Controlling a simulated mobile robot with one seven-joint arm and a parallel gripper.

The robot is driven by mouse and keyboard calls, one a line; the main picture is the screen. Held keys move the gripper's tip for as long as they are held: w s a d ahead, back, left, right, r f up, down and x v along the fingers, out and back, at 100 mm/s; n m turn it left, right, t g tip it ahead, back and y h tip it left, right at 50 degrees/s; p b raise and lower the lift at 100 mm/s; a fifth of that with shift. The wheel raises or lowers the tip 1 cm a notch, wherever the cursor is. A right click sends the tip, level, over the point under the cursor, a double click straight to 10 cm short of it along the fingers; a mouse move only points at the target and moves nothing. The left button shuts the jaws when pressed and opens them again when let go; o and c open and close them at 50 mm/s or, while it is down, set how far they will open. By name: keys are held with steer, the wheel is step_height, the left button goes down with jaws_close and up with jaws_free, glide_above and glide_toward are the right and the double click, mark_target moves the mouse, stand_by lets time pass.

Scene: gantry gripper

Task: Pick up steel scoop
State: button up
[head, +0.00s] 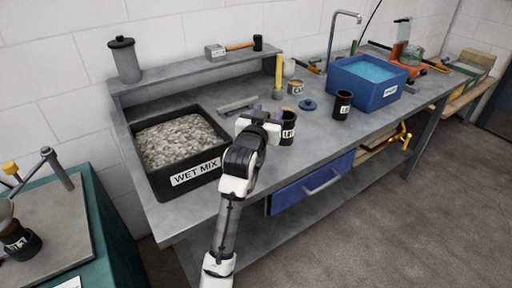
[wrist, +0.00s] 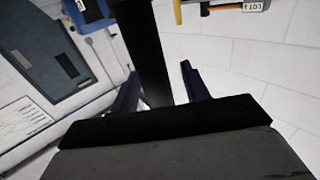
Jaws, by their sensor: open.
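No scoop is clearly seen in the wrist view.
A black WET MIX bin (head: 185,150) of gravel stands left of my arm. A black labelled cup (head: 288,128) stands close right of my gripper. Another black cup (head: 342,105) and a blue water tub (head: 366,82) stand farther right. A raised shelf (head: 195,68) runs along the back.

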jaws_close()
steer(key=shift+r, duration=0.1)
